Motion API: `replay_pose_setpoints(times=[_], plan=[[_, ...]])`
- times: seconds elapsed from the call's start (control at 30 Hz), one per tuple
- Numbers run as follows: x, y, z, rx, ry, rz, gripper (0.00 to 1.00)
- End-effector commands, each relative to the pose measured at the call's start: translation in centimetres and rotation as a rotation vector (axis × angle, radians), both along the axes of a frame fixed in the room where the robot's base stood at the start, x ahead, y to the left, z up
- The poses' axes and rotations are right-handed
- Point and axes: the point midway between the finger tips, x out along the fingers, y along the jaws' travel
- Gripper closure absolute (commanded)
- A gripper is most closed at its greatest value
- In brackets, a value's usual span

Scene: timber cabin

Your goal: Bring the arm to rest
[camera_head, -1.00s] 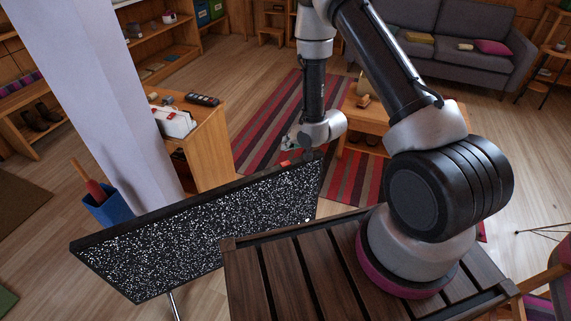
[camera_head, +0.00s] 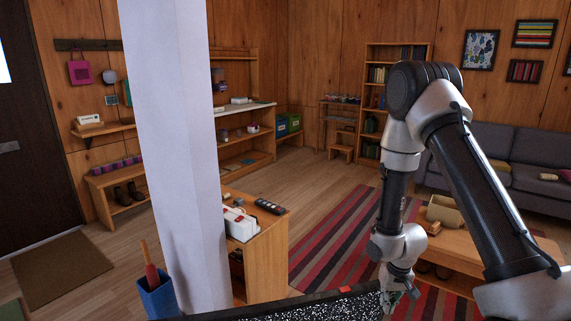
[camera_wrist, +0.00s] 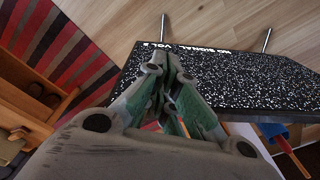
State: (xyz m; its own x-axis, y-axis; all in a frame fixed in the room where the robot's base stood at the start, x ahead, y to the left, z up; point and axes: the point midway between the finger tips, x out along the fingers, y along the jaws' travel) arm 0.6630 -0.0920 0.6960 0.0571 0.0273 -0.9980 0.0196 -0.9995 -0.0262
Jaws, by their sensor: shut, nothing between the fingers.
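My arm is folded on the right of the head view, with its elbow high and the forearm hanging down. My gripper (camera_head: 401,293) points downward at the lower end, near the right end of a speckled black panel (camera_head: 352,305). In the wrist view my gripper (camera_wrist: 167,62) is shut and empty, its fingertips together. The speckled panel (camera_wrist: 235,82) lies beyond the fingertips there. I cannot tell whether the fingers touch it.
A white post (camera_head: 180,150) stands left of centre. A wooden cabinet (camera_head: 262,262) holds a white box and a remote. A low wooden table (camera_head: 462,250) with an open box (camera_head: 444,211) stands behind my arm on a striped rug (camera_head: 335,228). Open floor lies beyond the cabinet.

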Motion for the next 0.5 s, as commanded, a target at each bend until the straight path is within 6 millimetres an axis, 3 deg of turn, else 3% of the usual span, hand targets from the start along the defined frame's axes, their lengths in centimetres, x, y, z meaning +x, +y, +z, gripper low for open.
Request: replay_pose_setpoints(times=[0.2,0.5], plan=[[-3.9,-2.8,10.7,-0.081,0.135,0.048,1.0],[-11.5,-4.6,25.9,-0.079,0.192,0.063,1.0]])
